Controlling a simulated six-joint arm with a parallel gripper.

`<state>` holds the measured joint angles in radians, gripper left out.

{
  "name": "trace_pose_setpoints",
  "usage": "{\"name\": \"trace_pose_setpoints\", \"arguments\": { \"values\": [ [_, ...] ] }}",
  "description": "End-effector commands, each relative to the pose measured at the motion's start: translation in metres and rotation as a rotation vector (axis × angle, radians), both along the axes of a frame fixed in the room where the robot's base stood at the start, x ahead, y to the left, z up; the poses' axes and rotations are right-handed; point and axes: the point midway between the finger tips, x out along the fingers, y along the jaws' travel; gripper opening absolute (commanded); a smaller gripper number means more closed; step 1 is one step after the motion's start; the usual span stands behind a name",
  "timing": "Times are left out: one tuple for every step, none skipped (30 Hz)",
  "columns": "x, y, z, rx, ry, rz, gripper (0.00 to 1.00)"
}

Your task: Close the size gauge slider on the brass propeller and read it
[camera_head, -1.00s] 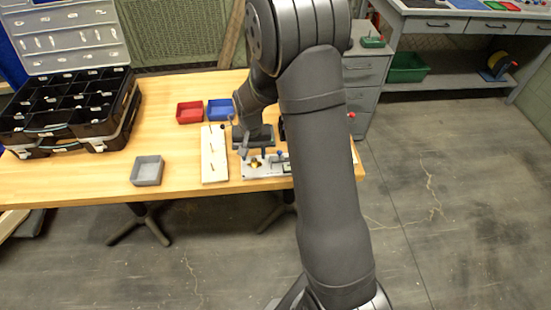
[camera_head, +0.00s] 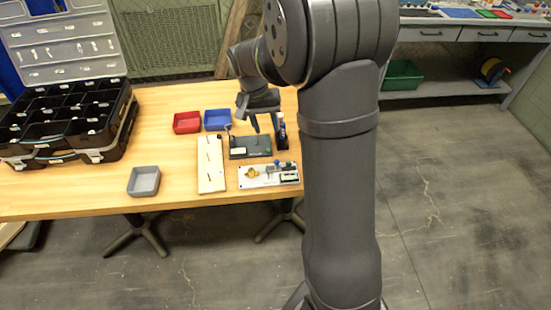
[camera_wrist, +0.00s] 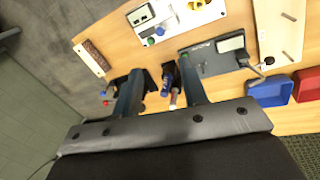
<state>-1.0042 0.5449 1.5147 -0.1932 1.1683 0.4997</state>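The size gauge is a white plate (camera_head: 284,181) at the table's front edge. The small brass propeller (camera_head: 251,172) sits at its left end. A blue knob (camera_head: 279,167) stands on the slider area, right of the propeller, beside a green knob and a small display (camera_head: 289,177). The display's figures are too small to read. In the wrist view the plate (camera_wrist: 179,24), propeller (camera_wrist: 203,3) and blue knob (camera_wrist: 160,30) show at the top. Whether the slider touches the propeller I cannot tell. My gripper (camera_wrist: 160,65) is open and empty, raised behind the gauge.
A dark device (camera_head: 240,142) with a pale screen lies behind the gauge. A blue-and-white bottle (camera_head: 281,131) stands beside it. A white pegged board (camera_head: 211,178) lies left.

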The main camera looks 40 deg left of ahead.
Motion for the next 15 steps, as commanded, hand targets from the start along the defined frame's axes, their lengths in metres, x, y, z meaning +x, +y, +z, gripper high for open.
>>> {"name": "trace_pose_setpoints", "arguments": {
  "values": [
    [0.001,-0.003,-0.011,-0.003,0.003,-0.001,0.39],
    [0.001,-0.004,-0.017,-0.004,0.003,-0.001,0.39],
    [0.002,-0.005,-0.026,-0.004,0.004,-0.001,0.39],
    [0.003,-0.006,-0.033,-0.004,0.004,-0.001,0.39],
    [0.003,-0.007,-0.039,-0.003,0.003,-0.001,0.39],
    [0.004,-0.008,-0.048,-0.004,0.004,0.0,0.39],
    [0.005,-0.009,-0.055,-0.004,0.004,0.0,0.39],
    [0.006,-0.01,-0.061,-0.003,0.003,0.0,0.39],
    [0.007,-0.012,-0.07,-0.004,0.004,0.0,0.39],
    [0.007,-0.013,-0.077,-0.003,0.003,0.0,0.39],
    [0.008,-0.014,-0.083,-0.003,0.003,0.0,0.39],
    [0.009,-0.016,-0.092,-0.003,0.003,0.001,0.39],
    [0.01,-0.017,-0.097,-0.003,0.003,0.001,0.39],
    [0.011,-0.017,-0.103,-0.002,0.003,0.0,0.39],
    [0.011,-0.018,-0.111,-0.002,0.003,0.001,0.39]
  ]
}}
